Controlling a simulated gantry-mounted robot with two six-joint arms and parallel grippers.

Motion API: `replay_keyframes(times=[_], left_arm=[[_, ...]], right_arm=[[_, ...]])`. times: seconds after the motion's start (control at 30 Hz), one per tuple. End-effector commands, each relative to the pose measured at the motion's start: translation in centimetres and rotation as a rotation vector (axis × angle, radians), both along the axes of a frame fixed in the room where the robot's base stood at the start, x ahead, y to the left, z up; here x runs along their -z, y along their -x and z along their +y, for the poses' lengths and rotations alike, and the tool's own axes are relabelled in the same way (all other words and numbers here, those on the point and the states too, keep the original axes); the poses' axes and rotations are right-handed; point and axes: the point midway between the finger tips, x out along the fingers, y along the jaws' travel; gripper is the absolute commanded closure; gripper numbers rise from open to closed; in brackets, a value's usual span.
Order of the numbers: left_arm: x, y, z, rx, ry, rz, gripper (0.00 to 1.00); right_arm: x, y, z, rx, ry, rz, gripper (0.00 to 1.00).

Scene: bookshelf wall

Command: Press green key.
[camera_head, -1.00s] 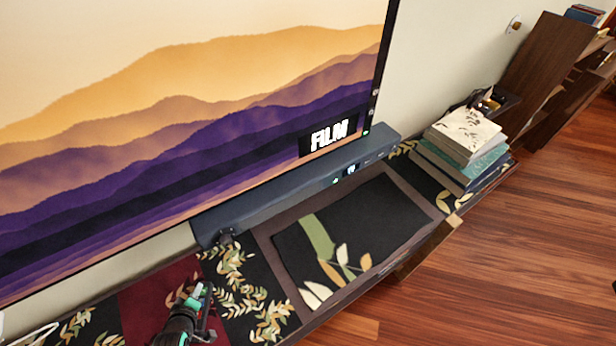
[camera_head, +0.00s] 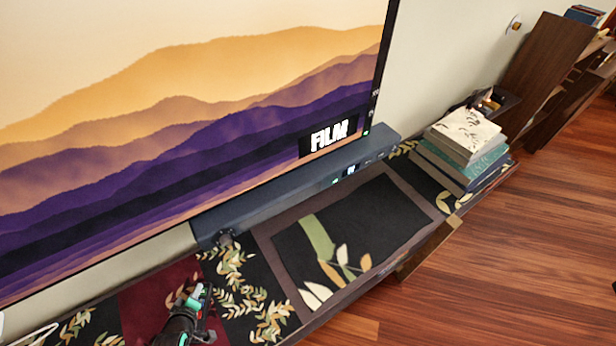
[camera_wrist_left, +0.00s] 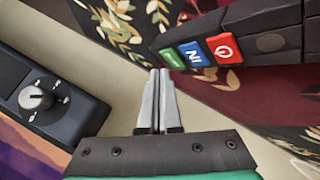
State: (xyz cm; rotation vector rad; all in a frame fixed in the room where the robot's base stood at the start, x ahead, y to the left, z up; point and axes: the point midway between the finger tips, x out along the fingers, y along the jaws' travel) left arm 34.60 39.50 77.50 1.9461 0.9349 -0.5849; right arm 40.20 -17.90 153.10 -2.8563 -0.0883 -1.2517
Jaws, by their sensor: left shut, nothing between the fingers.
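The green key (camera_wrist_left: 173,58) is at the end of a row on a dark keyed device (camera_wrist_left: 235,22) in the left wrist view. A blue key (camera_wrist_left: 196,54) marked IN and a red power key (camera_wrist_left: 223,48) sit beside it. My left gripper (camera_wrist_left: 159,73) is shut and empty, its fingertips right by the green key; I cannot tell whether they touch it. In the head view my left gripper (camera_head: 203,292) is low, over the patterned shelf top, and the keys there are too small to make out. My right gripper is not in view.
A dark soundbar (camera_head: 290,195) lies below the large screen (camera_head: 190,130); its knob (camera_wrist_left: 36,98) shows in the left wrist view. A stack of books (camera_head: 462,150) stands at the shelf's right end. The patterned shelf top (camera_head: 380,215) is clear in the middle.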

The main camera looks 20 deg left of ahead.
Motion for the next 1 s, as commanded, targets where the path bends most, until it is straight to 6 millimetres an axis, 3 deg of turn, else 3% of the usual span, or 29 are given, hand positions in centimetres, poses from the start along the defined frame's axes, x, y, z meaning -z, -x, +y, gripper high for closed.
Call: replay_keyframes(times=[1.0], left_arm=[[0.91,-0.01,0.00,0.000,0.000,0.000,1.00]], right_arm=[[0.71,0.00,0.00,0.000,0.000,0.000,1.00]])
